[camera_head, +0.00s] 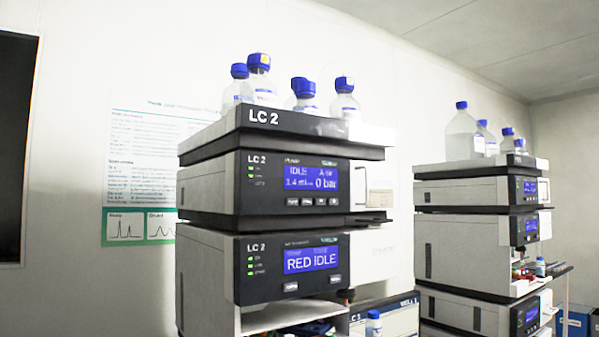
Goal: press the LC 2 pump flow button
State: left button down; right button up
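The LC 2 stack (285,200) stands at the centre of the head view. Its pump module (264,195) is the upper unit under the bottle tray. The pump's blue display (310,177) reads IDLE, about 1.4 and 0 bar. A row of small buttons (307,202) sits under that display; their labels are too small to read, so I cannot tell which is flow. The lower LC 2 module (264,283) has a display (311,259) reading RED IDLE and two buttons below it. Neither of my grippers is in view.
Blue-capped bottles (345,105) stand in the LC 2 top tray (222,128). A second stack (470,192) with bottles stands to the right. A small blue-capped bottle (374,325) is low in front. A poster (150,160) hangs on the wall behind.

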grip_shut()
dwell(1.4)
